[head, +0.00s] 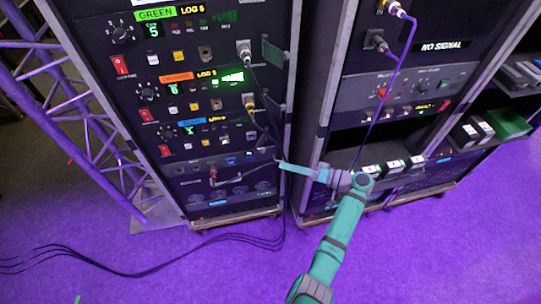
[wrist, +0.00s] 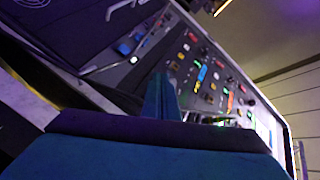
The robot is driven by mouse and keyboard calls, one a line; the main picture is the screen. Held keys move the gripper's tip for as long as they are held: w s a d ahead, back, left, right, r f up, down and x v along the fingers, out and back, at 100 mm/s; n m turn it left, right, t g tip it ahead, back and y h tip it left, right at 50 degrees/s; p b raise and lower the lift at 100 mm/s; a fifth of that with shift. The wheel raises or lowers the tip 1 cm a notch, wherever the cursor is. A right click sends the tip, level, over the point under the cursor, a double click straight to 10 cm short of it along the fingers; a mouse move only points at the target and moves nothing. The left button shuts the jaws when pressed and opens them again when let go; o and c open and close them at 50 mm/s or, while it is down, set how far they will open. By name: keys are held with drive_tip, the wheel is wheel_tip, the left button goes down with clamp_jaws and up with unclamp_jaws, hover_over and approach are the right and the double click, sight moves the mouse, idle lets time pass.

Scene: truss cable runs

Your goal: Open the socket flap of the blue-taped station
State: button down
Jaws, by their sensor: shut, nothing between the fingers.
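The blue-taped station (head: 190,130) is the third row down in the left rack, below the orange one. Its socket flap at the right end is too small and dark to make out, and cables hang across that area. My gripper (head: 281,164) is shut and empty. It is in front of the lower right edge of the left rack, below and to the right of the blue-taped station. In the wrist view its teal finger (wrist: 160,97) stands before the tilted rack face, with the coloured controls beyond it.
The green-taped station (head: 155,14) and the orange-taped station (head: 175,77) lie above, with plugged cables (head: 248,100) at their right. A second rack (head: 350,60) stands close on the right. Black cables (head: 150,262) lie on the purple floor. A truss (head: 75,95) stands at left.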

drive_tip(key=s+a+f+n+g+h, duration=0.1)
drive_tip(key=a+f+g+h, duration=0.1)
drive_tip(key=a+f+h, duration=0.35)
drive_tip(key=s+a+f+g+h, duration=0.1)
drive_tip(key=a+f+h, duration=0.15)
drive_tip(key=f, duration=0.55)
drive_tip(key=a+f+n+g+h, duration=0.1)
drive_tip(key=a+f+g+h, duration=0.15)
drive_tip(key=f+h, duration=0.35)
drive_tip(key=a+r+n+t+h, duration=0.3)
drive_tip(key=a+r+t+h, duration=0.35)
drive_tip(key=r, duration=0.55)
drive_tip(key=a+r+n+t+h, duration=0.3)
drive_tip(key=a+r+t+h, duration=0.4)
drive_tip(key=r, duration=0.4)
drive_tip(key=w+d+y, duration=0.1)
drive_tip(key=w+d, duration=0.4)
drive_tip(key=d, duration=0.4)
drive_tip(key=shift+w+r, duration=0.2)
drive_tip(key=shift+w, duration=0.15)
